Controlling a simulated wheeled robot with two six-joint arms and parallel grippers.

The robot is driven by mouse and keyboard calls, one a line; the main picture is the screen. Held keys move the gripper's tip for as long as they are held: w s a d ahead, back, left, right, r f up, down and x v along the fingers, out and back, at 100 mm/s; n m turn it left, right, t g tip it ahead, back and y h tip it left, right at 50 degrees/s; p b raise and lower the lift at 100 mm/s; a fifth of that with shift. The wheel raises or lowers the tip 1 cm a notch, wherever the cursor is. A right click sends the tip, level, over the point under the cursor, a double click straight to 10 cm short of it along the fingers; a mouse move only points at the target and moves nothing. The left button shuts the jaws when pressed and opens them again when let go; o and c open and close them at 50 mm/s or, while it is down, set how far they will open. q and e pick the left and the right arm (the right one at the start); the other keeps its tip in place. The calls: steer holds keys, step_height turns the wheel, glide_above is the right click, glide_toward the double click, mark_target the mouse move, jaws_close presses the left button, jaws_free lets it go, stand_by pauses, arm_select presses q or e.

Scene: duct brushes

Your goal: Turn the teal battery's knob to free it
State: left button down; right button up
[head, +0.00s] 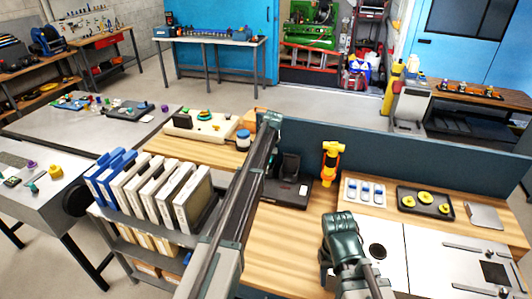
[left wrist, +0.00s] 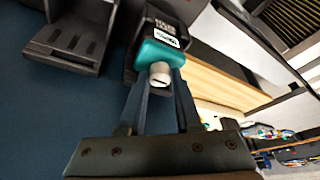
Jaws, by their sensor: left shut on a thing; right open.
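The teal battery (left wrist: 155,55) shows in the left wrist view, seated against a black housing (left wrist: 172,22) with a white label. Its light grey knob (left wrist: 160,74) faces my left gripper (left wrist: 160,84), whose two fingers are shut on it from both sides. The knob has a dark slot across its face. In the head view my left arm reaches up the middle and I cannot make out the battery or knob there. My right gripper (head: 340,226) is open and empty above the front of the wooden bench, apart from everything.
A black dock (head: 287,190) stands on the bench just right of my left arm. An orange-yellow tool (head: 330,163), a black tray (head: 425,203) with yellow discs and a blue divider panel (head: 400,160) lie further right. Several upright binders (head: 150,188) stand left.

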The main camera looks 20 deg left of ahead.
arm_select(q)
steer(key=shift+n, duration=0.3)
steer(key=c, duration=0.6)
jaws_free()
